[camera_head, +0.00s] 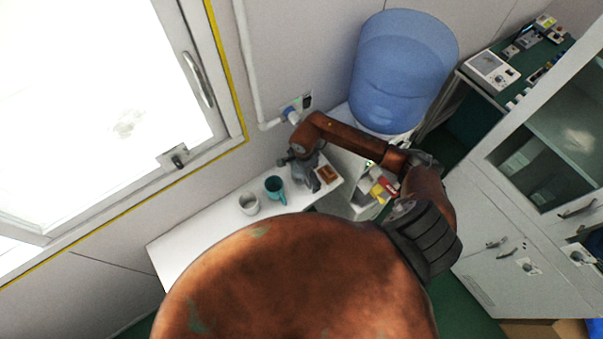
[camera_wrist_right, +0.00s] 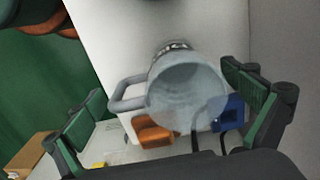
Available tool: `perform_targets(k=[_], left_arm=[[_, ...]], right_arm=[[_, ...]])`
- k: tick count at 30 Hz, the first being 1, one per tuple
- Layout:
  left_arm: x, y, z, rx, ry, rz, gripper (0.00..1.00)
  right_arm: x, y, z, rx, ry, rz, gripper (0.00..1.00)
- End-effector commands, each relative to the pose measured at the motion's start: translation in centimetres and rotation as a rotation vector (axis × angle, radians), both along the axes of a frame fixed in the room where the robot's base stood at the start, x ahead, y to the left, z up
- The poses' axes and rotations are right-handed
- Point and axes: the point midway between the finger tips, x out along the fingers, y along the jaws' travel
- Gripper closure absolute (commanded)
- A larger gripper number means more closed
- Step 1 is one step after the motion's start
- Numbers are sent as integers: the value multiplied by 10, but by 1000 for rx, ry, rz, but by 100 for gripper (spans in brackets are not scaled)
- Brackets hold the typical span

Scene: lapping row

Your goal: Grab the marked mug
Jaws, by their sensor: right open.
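In the right wrist view a grey-white mug (camera_wrist_right: 187,88) with dark marking on its side is between the spread fingers of my right gripper (camera_head: 305,178). Its open rim faces the camera and its handle points left. The gripper is open; I see no clear contact. In the head view a pale grey mug (camera_head: 249,204) and a teal mug (camera_head: 275,188) stand on the white table, left of the gripper. The gripper partly hides what is under it, so I cannot tell which head-view item matches the wrist-view mug. My left gripper does not show.
The white table (camera_head: 190,238) is bare at its left end. A small brown box (camera_head: 327,174) lies right of the gripper; an orange item (camera_wrist_right: 153,133) and a blue item (camera_wrist_right: 229,112) show by the mug. A large blue water bottle (camera_head: 403,70) stands behind my arm.

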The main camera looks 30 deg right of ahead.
Motion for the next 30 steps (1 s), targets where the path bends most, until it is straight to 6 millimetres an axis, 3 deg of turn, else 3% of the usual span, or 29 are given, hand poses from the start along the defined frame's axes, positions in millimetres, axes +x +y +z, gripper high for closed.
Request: perform_targets(k=[4, 11, 30], left_arm=[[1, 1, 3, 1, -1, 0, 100], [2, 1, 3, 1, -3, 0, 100], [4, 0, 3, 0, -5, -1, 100]], right_arm=[[1, 1, -13, 1, -1, 0, 0], [1, 1, -15, 0, -2, 2, 0], [2, 2, -15, 1, -2, 2, 43]])
